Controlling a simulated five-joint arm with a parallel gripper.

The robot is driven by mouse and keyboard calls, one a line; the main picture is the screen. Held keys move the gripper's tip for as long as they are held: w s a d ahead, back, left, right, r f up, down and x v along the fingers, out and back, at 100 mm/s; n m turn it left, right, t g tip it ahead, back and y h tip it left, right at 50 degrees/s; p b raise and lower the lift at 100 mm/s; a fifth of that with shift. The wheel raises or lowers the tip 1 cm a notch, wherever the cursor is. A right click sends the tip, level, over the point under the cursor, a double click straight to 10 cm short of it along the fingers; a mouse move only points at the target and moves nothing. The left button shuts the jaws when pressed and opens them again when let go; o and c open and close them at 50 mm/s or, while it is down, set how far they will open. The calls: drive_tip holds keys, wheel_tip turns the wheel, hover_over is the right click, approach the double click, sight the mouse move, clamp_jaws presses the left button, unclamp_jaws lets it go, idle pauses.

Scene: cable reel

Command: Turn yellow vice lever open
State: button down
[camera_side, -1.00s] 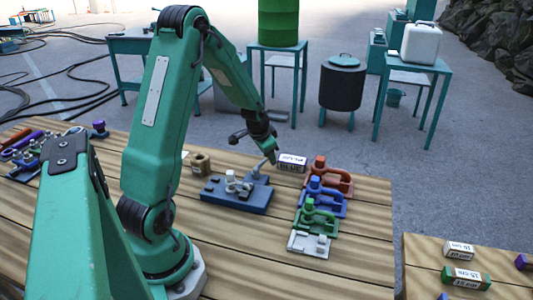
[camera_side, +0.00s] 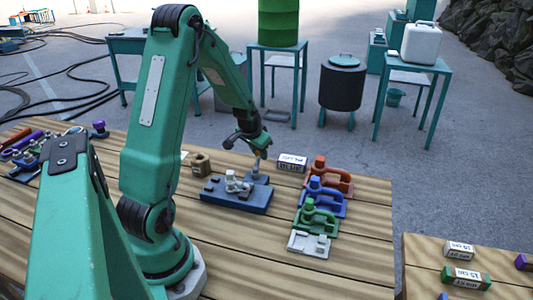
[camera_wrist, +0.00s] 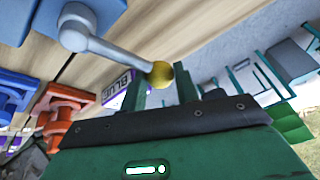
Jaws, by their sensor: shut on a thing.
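The vice (camera_side: 238,196) is a grey device on a blue base, standing on the wooden table. Its lever is a grey rod (camera_wrist: 108,48) with a yellow ball knob (camera_wrist: 160,74) at the end, seen large in the wrist view. My gripper (camera_wrist: 160,82) has a green finger on each side of the knob and is shut on it. In the side view my gripper (camera_side: 258,151) is above the right end of the vice, and the lever (camera_side: 256,167) stands nearly upright below it. The knob is hidden there by the fingers.
A white labelled box (camera_side: 291,162) stands just right of the lever. Orange (camera_side: 333,180), blue (camera_side: 326,200), green (camera_side: 318,219) and white (camera_side: 309,243) clamp-like parts line the table's right side. A brown nut-like block (camera_side: 201,164) stands behind the vice to the left.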

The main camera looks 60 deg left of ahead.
drive_tip(key=shift+s+a+n, duration=0.1)
drive_tip(key=shift+s+n, duration=0.05)
drive_tip(key=shift+n, duration=0.15)
drive_tip(key=c, duration=1.1)
unclamp_jaws()
drive_tip(key=shift+o, duration=0.2)
drive_tip(key=shift+r, duration=0.1)
drive_tip(key=v, duration=0.7)
drive_tip(key=shift+r, duration=0.3)
